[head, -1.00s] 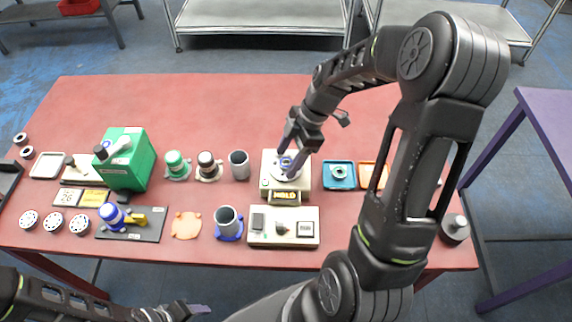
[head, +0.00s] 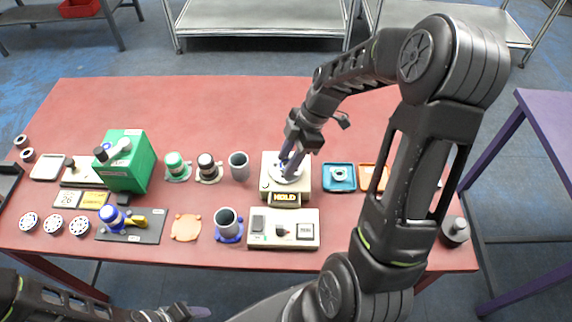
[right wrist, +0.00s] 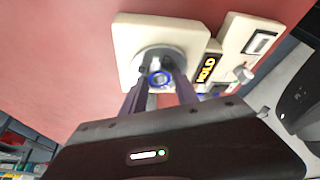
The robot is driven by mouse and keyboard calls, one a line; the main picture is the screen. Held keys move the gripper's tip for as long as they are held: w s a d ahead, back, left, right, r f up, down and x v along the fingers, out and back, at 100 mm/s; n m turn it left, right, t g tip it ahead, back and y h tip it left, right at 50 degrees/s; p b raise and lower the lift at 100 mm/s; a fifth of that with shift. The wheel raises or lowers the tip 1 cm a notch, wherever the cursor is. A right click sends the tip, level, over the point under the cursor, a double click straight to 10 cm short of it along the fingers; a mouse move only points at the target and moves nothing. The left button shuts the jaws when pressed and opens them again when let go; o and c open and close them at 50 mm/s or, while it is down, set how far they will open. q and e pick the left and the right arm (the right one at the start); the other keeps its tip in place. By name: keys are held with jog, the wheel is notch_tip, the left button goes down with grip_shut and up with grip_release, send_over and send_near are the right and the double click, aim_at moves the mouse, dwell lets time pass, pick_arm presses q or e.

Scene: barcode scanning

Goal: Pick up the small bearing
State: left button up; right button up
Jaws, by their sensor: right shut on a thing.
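The small bearing (right wrist: 158,79) shows in the right wrist view as a small ring with a blue rim, over the round plate of a cream device. My right gripper (right wrist: 157,70) has its two purple fingers on either side of the bearing and is shut on it. In the head view my right gripper (head: 287,167) reaches down onto the round plate (head: 289,174), and its fingers mostly hide the bearing. I cannot tell whether the bearing touches the plate. My left gripper (head: 190,312) is low at the front edge of the picture, away from the objects; its opening is unclear.
The cream device has a lit "HOLD" display (head: 285,197). A control box (head: 284,229) stands in front. A blue tray (head: 339,176) and an orange tray (head: 373,177) lie to the right. A grey cup (head: 239,165) stands left. The table's back (head: 230,105) is clear.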

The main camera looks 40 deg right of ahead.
grip_shut()
jog(key=shift+r, duration=0.1)
notch_tip(320, 180, up, 10)
jog(key=b, duration=0.1)
dwell(0.5)
dwell(0.4)
